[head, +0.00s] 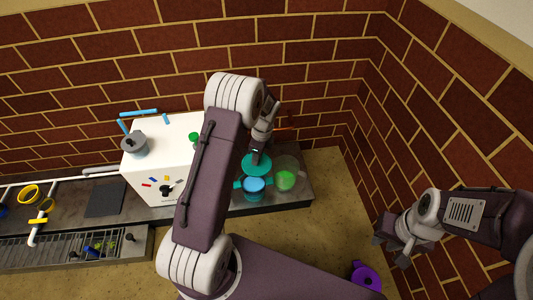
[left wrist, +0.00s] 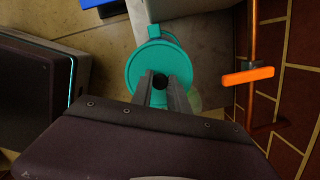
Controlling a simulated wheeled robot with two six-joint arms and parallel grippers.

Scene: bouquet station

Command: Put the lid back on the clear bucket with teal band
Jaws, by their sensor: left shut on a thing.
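My left gripper (head: 256,156) is shut on the dark knob of a round teal lid (head: 257,165). The lid also shows in the left wrist view (left wrist: 135,72), below the fingers (left wrist: 161,82). A small container with a teal band and side tabs, blue inside (head: 254,190), stands on the counter just in front of the lid. A clear round container with green inside (head: 286,179) stands to the right of the lid. Which of the two is the named bucket is too small to tell surely. My right gripper (head: 391,247) is empty with its fingers apart, off the counter at the right.
The dark counter (head: 295,197) ends near the brick wall. An orange handle (left wrist: 248,76) on a pipe is close right of the lid. A purple object (head: 366,277) lies lower right.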

